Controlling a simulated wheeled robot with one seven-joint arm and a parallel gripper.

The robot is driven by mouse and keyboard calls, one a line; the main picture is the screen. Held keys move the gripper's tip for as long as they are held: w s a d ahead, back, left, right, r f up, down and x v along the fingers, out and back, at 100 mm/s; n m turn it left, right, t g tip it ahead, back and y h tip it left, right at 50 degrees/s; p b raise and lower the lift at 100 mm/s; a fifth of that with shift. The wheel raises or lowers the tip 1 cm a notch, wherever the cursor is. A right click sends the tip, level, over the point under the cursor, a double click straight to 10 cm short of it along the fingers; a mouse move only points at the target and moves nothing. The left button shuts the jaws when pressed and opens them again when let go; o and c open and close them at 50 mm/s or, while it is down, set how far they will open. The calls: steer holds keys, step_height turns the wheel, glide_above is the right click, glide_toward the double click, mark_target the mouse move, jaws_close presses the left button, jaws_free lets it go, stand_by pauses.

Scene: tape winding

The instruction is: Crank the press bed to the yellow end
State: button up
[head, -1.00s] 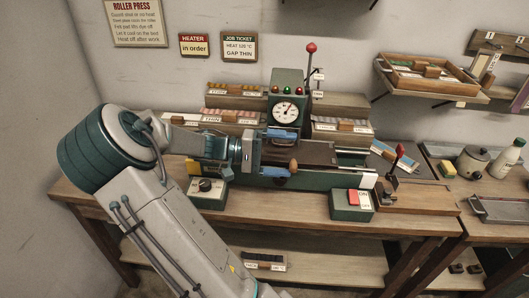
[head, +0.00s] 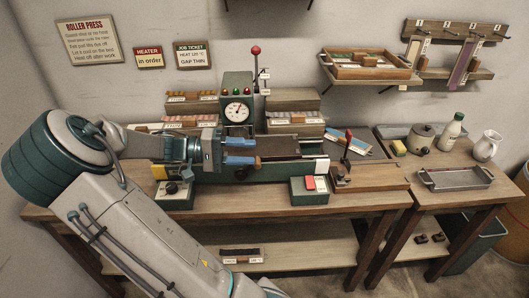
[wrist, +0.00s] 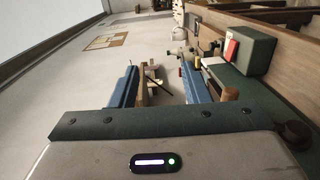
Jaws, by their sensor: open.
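The roller press stands on the bench, with its round gauge (head: 237,112) above the long green bed frame (head: 270,172). A yellow block (head: 160,172) marks its left end and a white block (head: 320,164) its right end. The dark bed (head: 278,147) lies along the frame. My gripper (head: 243,151) is open in front of the press, its two blue fingers apart. A brown handle (head: 258,161) shows at the lower finger; it also appears beside the right finger in the wrist view (wrist: 229,94). I cannot tell whether it touches. The crank's hub is not clear.
A dial box (head: 174,192) and a box with a red button (head: 309,188) stand at the bench front. A red-knobbed lever (head: 347,148) rises at the right. A metal tray (head: 456,178) lies on the right bench. The shelf below has free room.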

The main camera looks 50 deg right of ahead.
steer(key=w+a+r+p, duration=0.6)
steer(key=r+p, duration=0.1)
steer(key=r, duration=0.1)
steer(key=shift+p, duration=0.3)
stand_by(0.7)
steer(key=shift+r, duration=0.15)
